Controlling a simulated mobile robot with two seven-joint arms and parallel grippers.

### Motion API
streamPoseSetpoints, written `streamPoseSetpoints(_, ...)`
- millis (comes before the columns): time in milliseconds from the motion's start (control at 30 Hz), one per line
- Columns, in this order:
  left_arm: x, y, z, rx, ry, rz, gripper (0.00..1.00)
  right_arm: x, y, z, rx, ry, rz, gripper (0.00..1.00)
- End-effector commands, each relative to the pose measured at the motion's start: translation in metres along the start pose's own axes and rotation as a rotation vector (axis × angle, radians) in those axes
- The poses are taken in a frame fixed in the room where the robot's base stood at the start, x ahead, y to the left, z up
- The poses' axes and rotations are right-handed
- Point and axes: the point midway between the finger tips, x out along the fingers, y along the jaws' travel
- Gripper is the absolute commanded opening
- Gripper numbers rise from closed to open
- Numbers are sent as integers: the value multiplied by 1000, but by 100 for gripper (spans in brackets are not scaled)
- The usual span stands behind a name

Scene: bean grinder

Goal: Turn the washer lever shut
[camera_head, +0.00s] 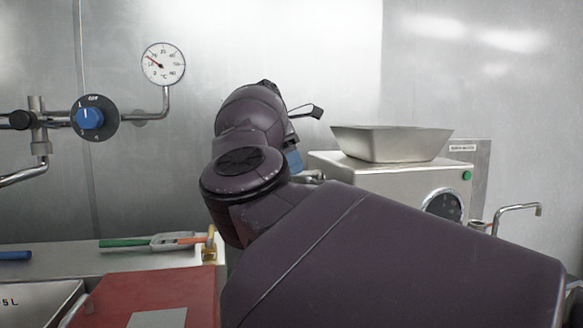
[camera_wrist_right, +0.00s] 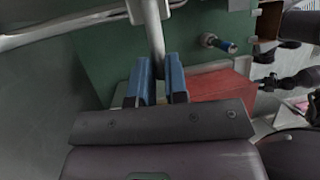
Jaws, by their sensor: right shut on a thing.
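My right gripper (camera_wrist_right: 158,84) shows its two blue fingers in the right wrist view, shut on a grey metal bar, which appears to be the washer lever (camera_wrist_right: 154,38). The bar runs from the top edge of that view down between the fingers. In the head view my right arm covers the centre, and only a bit of blue finger (camera_head: 294,160) shows beyond it. The held bar is hidden there, so I cannot tell how far it is turned. My left gripper is not in view.
A steel machine (camera_head: 375,180) with a tray (camera_head: 390,143) on top stands right of my arm. A blue dial (camera_head: 89,118) and a round gauge (camera_head: 163,64) are on the left. A red board (camera_head: 150,295) lies at the lower left. A curved tap (camera_head: 517,208) stands at the right.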

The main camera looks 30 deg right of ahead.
Motion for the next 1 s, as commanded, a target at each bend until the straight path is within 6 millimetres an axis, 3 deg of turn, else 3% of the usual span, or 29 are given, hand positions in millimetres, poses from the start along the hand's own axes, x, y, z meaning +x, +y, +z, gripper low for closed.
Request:
streamPoseSetpoints(367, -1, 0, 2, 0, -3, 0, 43, -1, 0, 1, 6, 4, 1, 0)
streamPoseSetpoints(400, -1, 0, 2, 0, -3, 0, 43, -1, 0, 1, 6, 4, 1, 17)
streamPoseSetpoints(567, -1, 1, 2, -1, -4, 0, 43, -1, 0, 1, 5, 3, 0, 40)
streamPoseSetpoints(1000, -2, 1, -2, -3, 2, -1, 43, -4, -5, 7, 7, 4, 2, 40)
